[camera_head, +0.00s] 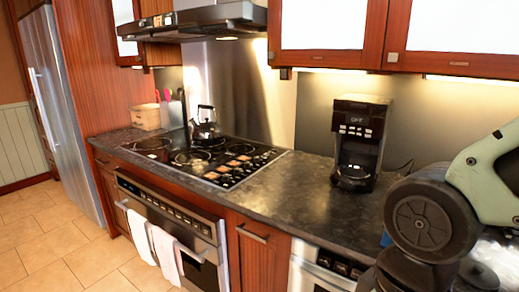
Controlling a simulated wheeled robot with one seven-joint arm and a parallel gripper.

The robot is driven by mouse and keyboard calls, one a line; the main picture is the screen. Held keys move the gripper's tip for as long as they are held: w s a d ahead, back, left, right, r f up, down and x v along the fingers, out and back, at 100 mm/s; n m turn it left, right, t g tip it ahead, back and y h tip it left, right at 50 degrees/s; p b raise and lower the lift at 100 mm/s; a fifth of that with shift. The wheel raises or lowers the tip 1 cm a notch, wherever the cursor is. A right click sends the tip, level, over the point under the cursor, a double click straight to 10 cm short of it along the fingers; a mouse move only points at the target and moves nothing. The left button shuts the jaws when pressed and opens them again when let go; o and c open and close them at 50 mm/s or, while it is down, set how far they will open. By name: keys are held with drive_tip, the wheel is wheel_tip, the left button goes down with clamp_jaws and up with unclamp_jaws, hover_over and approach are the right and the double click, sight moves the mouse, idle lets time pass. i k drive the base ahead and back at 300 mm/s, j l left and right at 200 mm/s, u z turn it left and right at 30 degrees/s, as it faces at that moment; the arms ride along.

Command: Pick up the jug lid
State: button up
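I cannot make out a jug or a jug lid in the head view. My arm fills the right edge of the picture, with a large dark round joint and a pale green link in front of the right part of the counter. The fingers of my gripper do not show. A pale, glassy shape (497,252) shows at the far right edge, partly behind my arm; I cannot tell what it is. A small blue patch (385,239) shows just left of the dark joint, mostly hidden.
A black coffee maker (359,142) stands on the dark counter (300,192). Left of it are the cooktop (212,158) with a kettle (204,124), and a wooden box (146,117). Wall cabinets (445,35) hang above. The counter between cooktop and coffee maker is clear.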

sight(475, 272)
drive_tip(key=z, duration=0.95)
